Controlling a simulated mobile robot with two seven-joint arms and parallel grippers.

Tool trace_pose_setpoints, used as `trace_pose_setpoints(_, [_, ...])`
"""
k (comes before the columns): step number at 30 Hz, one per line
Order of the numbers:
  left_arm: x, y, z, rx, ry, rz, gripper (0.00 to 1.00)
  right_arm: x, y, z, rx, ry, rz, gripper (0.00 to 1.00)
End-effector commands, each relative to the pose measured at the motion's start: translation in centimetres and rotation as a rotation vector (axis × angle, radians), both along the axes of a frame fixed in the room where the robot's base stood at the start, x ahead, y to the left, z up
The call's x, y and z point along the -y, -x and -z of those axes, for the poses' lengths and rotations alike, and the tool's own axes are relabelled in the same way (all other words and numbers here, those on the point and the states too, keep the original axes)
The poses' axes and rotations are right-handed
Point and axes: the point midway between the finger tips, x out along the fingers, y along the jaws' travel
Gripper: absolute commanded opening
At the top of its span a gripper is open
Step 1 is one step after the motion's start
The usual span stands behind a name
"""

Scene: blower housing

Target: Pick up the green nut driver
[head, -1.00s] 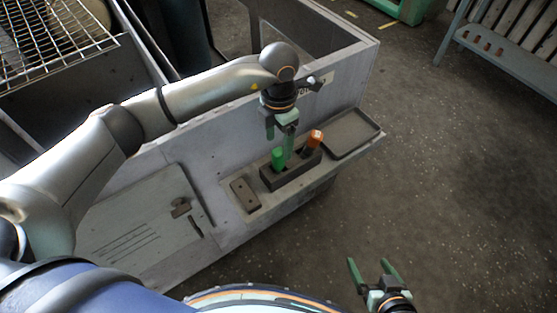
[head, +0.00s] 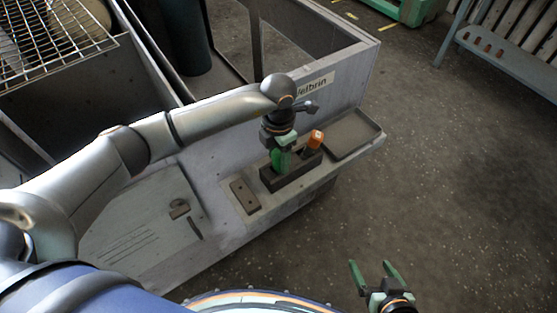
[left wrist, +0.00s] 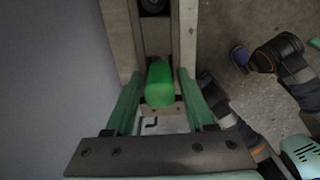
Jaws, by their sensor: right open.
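The green nut driver (left wrist: 160,84) has its handle up, and in the left wrist view that handle lies between the two fingers of my left gripper. The fingers are open, with a gap on each side of the handle. In the head view my left gripper (head: 281,161) is lowered over the dark holder block (head: 291,180), where the driver stands; its fingers partly hide the handle. The driver's shaft is hidden. My right gripper (head: 377,277) is open and empty above the floor at the lower right.
An orange-handled tool (head: 315,139) stands close on the right in the same holder. A shallow grey tray (head: 330,150) lies to the right on the ledge. A small block with holes (head: 245,196) sits to the left. The housing wall (head: 345,88) rises behind.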

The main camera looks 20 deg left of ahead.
Motion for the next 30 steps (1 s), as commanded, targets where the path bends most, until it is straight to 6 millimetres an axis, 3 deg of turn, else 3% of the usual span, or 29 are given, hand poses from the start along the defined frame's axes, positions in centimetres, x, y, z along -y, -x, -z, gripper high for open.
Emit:
trace_pose_setpoints(2, [-0.02,0.00,-0.02,0.000,0.000,0.000,0.44,0.02,0.02,0.02,-0.001,0.000,0.000,0.90])
trace_pose_setpoints(14, [-0.04,-0.02,-0.04,0.000,0.000,-0.001,0.00,0.01,0.10,0.12,-0.003,0.000,0.000,0.90])
trace_pose_setpoints(30, [-0.07,-0.07,-0.26,0.001,0.000,-0.001,0.00,-0.02,0.22,0.18,-0.008,0.001,-0.001,0.90])
